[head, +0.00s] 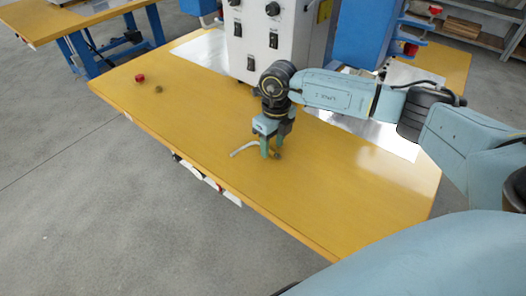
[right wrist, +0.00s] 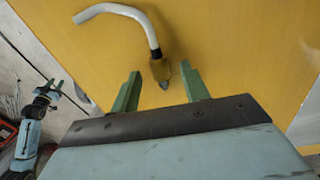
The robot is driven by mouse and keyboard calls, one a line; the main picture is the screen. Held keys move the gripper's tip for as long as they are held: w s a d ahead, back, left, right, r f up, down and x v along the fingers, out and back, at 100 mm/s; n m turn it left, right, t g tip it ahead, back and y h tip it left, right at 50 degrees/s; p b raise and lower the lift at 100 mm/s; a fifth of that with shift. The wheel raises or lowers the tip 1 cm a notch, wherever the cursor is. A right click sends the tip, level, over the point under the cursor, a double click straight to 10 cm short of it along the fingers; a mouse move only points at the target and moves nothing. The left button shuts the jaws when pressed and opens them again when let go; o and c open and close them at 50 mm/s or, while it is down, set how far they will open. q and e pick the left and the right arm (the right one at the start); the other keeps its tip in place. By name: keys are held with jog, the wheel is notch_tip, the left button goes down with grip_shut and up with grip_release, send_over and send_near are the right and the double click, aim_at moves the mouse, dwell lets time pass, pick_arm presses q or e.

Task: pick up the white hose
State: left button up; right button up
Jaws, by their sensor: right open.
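The white hose (head: 243,150) lies on the yellow table top, a thin curved white piece. In the right wrist view the hose (right wrist: 121,10) bends in a hook and ends in a tan fitting (right wrist: 161,69) with a grey tip. My right gripper (head: 271,150) is low over the table at the fitting end. In the right wrist view its green fingers (right wrist: 163,83) are apart, with the fitting's tip between or just ahead of them; contact is not clear. My left gripper (right wrist: 48,88) shows small at the left of that view; its jaw state is unclear.
A white machine cabinet (head: 268,35) with black knobs stands at the back of the table (head: 190,150). A red cap (head: 140,78) and a small brown piece (head: 158,89) lie at the left. A blue machine (head: 365,35) is behind my right arm. The table front is clear.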

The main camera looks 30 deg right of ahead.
jog(key=shift+f, duration=0.65)
grip_shut()
